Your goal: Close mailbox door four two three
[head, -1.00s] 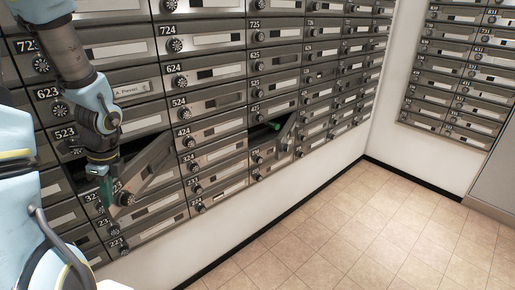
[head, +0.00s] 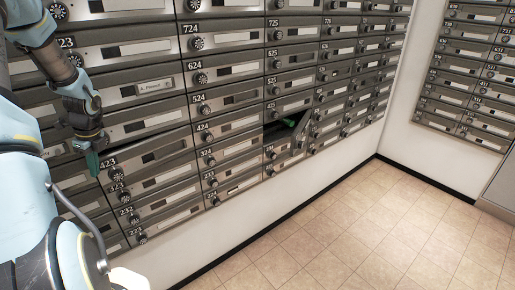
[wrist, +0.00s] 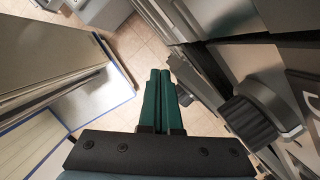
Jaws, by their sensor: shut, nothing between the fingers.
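Mailbox door 423 (head: 150,158) is the grey metal door with a name slot, left of centre in the head view. It sits almost flush in its row; I cannot tell whether it is fully closed. My gripper (head: 93,165) is at the left end of this door, by its number label, with its green fingers pointing down. In the wrist view the fingers (wrist: 159,100) are together and empty. A dark round knob (wrist: 250,121) is just right of them, apart from the fingertips. The arm and gripper hide part of the left column.
Another mailbox door (head: 299,136) hangs open further right, with a green item (head: 289,123) in its opening. Knobs stick out along the mailbox wall. The tiled floor (head: 330,225) is clear. A second mailbox bank (head: 470,75) is on the right wall.

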